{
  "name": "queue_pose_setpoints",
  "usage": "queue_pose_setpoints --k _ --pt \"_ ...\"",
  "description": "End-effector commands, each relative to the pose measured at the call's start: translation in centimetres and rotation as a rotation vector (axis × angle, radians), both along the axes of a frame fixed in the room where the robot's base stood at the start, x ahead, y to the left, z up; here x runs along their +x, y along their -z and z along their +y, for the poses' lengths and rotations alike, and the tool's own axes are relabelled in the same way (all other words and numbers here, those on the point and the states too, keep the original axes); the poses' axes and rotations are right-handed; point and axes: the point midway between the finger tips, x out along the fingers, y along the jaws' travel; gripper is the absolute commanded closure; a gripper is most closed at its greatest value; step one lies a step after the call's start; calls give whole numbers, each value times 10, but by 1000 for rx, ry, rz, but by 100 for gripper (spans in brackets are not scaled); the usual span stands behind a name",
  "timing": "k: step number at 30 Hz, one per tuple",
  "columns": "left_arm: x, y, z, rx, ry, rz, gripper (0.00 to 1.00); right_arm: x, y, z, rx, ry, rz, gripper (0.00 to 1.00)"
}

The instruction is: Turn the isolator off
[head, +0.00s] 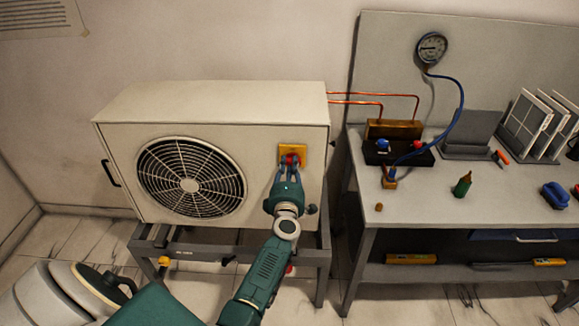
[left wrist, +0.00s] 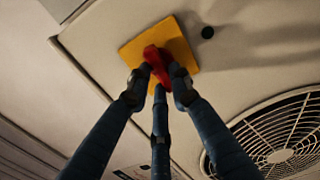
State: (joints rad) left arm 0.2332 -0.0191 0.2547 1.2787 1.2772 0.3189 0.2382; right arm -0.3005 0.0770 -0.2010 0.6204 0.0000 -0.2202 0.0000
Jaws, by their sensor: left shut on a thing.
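The isolator is a yellow square plate (head: 299,149) with a red knob (head: 291,158), on the right part of the front of the white outdoor unit (head: 255,125). In the left wrist view the yellow plate (left wrist: 182,45) appears tilted, and the red knob (left wrist: 155,62) sits across it at a slant. My left gripper (head: 290,168) reaches the knob from the front. In the left wrist view its dark fingers (left wrist: 158,84) are shut on the knob, one at each side and a third below. The fingertips hide part of the knob. My right gripper is not in view.
The fan grille (head: 190,178) is left of the isolator. The unit stands on a dark metal frame (head: 180,250).

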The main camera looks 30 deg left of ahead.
Motion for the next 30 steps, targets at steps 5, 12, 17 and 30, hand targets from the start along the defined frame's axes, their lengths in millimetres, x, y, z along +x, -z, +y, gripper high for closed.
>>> queue_pose_setpoints --k 5,12,17,30 --pt "-1 1 0 -9 -1 -2 100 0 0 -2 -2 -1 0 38" --pt "-1 2 0 -9 -2 -2 68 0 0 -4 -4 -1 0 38" --pt "0 1 0 -7 -1 -2 60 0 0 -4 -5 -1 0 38" --pt "-30 3 -18 -10 -2 0 60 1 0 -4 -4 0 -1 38"
